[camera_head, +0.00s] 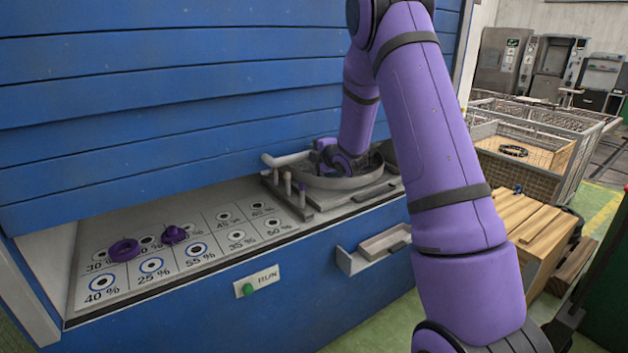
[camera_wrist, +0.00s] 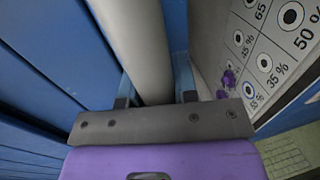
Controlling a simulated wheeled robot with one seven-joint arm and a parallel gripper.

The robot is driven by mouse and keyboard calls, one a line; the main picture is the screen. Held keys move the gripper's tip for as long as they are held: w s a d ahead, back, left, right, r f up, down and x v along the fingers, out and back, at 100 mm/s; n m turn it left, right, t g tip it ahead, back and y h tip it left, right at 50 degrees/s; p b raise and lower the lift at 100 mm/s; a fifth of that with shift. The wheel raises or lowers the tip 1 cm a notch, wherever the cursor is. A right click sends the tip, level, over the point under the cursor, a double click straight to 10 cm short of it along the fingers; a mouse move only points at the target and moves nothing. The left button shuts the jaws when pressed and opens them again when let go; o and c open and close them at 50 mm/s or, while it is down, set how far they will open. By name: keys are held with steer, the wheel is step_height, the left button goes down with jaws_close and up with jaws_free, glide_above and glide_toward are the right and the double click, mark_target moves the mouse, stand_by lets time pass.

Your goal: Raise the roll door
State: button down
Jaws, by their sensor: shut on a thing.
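The blue slatted roll door (camera_head: 150,95) fills the upper left of the head view. Its lower edge hangs above the grey worktop, leaving a gap at the front. A pale grey handle bar (camera_head: 284,159) sticks out at the door's lower edge, left of my wrist. In the wrist view the same bar (camera_wrist: 134,45) runs between my two fingers, with blue door slats (camera_wrist: 45,50) to its left. My gripper (camera_wrist: 155,93) is shut on this bar. In the head view my purple arm hides most of the bar and the fingers.
Below the bar is a round grey turntable fixture (camera_head: 345,182) with small posts. The worktop panel (camera_head: 160,240) carries percentage-marked circles, a purple ring (camera_head: 124,250) and a purple knob-like piece (camera_head: 175,234). A green RUN button (camera_head: 248,289), small tray (camera_head: 380,245) and wire cage (camera_head: 560,150) are nearby.

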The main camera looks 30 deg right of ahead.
mark_target(307, 107)
step_height(307, 107, up, 14)
steer(key=shift+r, duration=0.15)
stand_by(0.3)
steer(key=c, duration=0.9)
jaws_free()
steer(key=s, duration=0.3)
steer(key=s+r, duration=0.1)
steer(key=s, duration=0.3)
steer(key=s+r, duration=0.1)
steer(key=s, duration=0.2)
steer(key=shift+s+d, duration=0.2)
steer(key=shift+s, duration=0.1)
